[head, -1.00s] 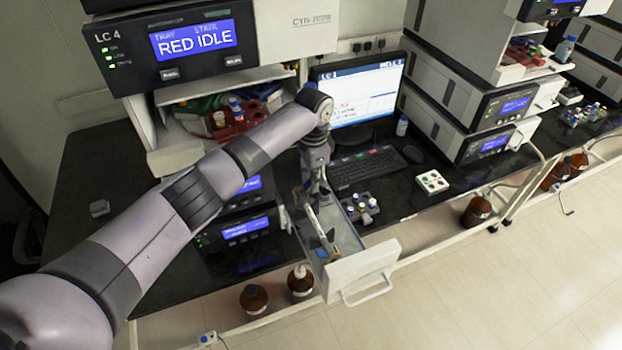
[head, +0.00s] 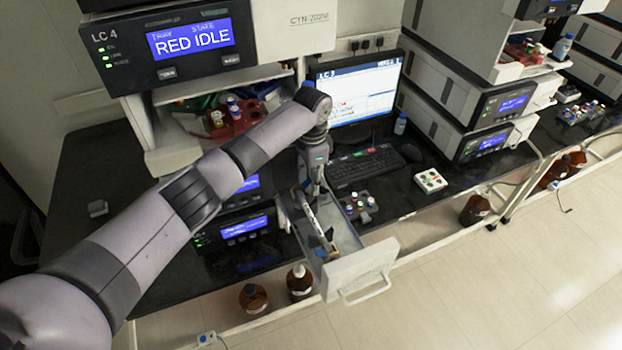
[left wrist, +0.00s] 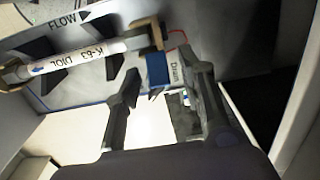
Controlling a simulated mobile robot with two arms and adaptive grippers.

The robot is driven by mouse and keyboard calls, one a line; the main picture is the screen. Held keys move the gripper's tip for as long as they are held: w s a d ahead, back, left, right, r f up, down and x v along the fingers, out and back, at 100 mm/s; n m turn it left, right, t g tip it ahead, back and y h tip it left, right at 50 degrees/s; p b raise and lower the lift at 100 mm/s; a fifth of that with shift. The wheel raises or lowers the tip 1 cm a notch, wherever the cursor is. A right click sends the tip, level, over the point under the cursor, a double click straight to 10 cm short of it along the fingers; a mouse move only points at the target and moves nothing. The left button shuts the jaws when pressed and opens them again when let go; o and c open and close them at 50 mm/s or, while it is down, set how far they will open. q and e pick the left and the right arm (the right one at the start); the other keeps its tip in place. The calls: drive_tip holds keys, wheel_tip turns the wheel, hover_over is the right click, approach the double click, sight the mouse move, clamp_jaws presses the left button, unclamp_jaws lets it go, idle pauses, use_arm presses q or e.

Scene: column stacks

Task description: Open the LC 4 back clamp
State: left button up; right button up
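The LC 4 drawer (head: 360,272) is pulled out, and a white column (head: 315,222) lies in it. In the left wrist view the column (left wrist: 92,57) carries printed lettering, and a tan clamp (left wrist: 147,34) with a blue tab (left wrist: 158,70) stands at its right end. Another tan holder (left wrist: 12,74) is at the left end. My left gripper (head: 311,190) is at the drawer's back end. In the left wrist view its fingers (left wrist: 165,76) are apart, on either side of the blue tab; I cannot tell whether they touch it. My right gripper is not in view.
The LC 4 unit (head: 175,45) reads RED IDLE. Several capped vials (head: 360,205) stand right of the drawer, near the keyboard (head: 365,165) and monitor (head: 355,90). Brown bottles (head: 254,299) stand below the bench. The floor in front is clear.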

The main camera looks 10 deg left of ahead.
use_arm(q)
wheel_tip(320, 180, up, 12)
idle(0.4)
drive_tip(key=shift+d, duration=0.1)
idle(0.3)
